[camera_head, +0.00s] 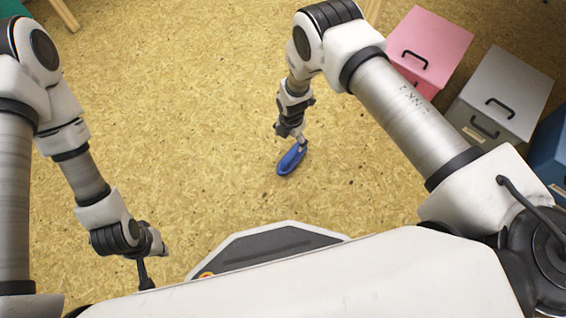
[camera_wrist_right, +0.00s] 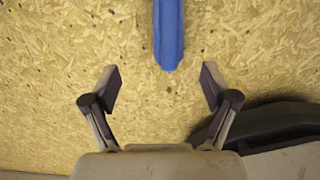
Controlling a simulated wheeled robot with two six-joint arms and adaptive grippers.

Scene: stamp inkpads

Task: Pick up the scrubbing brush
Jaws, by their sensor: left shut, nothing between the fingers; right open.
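The scrubbing brush is a blue, elongated thing (camera_head: 291,158) lying on the chipboard floor in the middle of the head view. In the right wrist view the blue brush (camera_wrist_right: 169,35) comes in from the top edge, and only one end of it shows. My right gripper (camera_wrist_right: 160,85) is open. Its two fingers are apart to either side of the brush's line, with the brush's end just beyond the fingertips. In the head view my right gripper (camera_head: 300,136) is right by the brush's upper end. My left gripper (camera_head: 147,284) is shut and empty, low at the left, far from the brush.
A pink box (camera_head: 432,42) and a grey box (camera_head: 508,85) with black handles stand at the upper right, with a blue box (camera_head: 550,150) at the right edge. My base is at the bottom. The floor (camera_head: 180,80) left of the brush is clear.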

